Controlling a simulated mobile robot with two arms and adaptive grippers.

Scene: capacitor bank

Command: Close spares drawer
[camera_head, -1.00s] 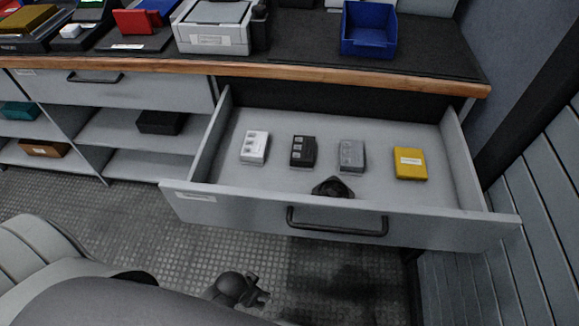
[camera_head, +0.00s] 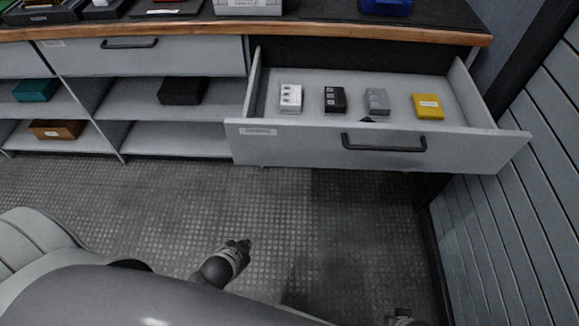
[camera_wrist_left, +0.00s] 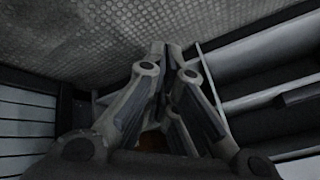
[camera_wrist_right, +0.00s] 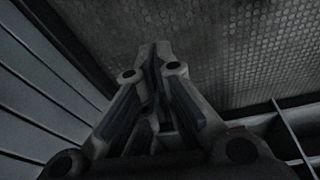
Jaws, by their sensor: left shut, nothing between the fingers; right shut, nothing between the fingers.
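The spares drawer (camera_head: 300,145) stands pulled open under the right end of the bench in the head view. Its dark bar handle (camera_head: 384,148) is on the front. Inside lie a white block (camera_head: 291,98), a black block (camera_head: 335,100), a grey block (camera_head: 377,101) and a yellow box (camera_head: 428,106). A dark item behind the front is mostly hidden. My left gripper (camera_head: 243,246) is below and in front of the drawer, apart from it; its closed fingers show in the left wrist view (camera_wrist_left: 165,50). My right gripper is shut and empty in the right wrist view (camera_wrist_right: 155,50).
A closed drawer (camera_head: 150,58) and open shelves (camera_head: 170,140) with a teal bin, a dark box and an orange bin are to the left. A slatted wall (camera_head: 500,230) stands close on the right. The floor (camera_head: 130,200) before the cabinet is clear.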

